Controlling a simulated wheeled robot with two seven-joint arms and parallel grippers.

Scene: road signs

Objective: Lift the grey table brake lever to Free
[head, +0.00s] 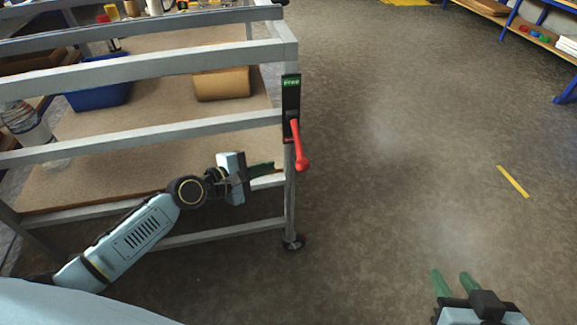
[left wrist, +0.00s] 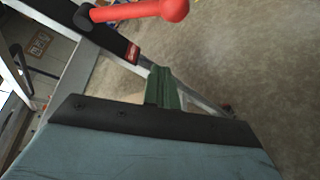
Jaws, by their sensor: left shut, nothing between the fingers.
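The grey table (head: 150,76) stands at the left with a black brake plate (head: 291,98) on its right corner post. The plate has a green "Free" label (head: 291,83) at its top and a small red label lower down. The red brake lever (head: 300,150) hangs down from the plate. In the left wrist view the lever (left wrist: 140,11) crosses the top, with its round knob at the right. My left gripper (head: 268,168) is shut and empty, just left of the lever and apart from it. My right gripper (head: 453,282) is open and empty, low at the right.
A blue bin (head: 98,88) and a brown box (head: 222,84) sit on the table's lower shelf. A caster (head: 293,242) stands under the corner post. The floor (head: 400,150) right of the table is clear. Blue-framed shelving (head: 540,35) stands at the far right.

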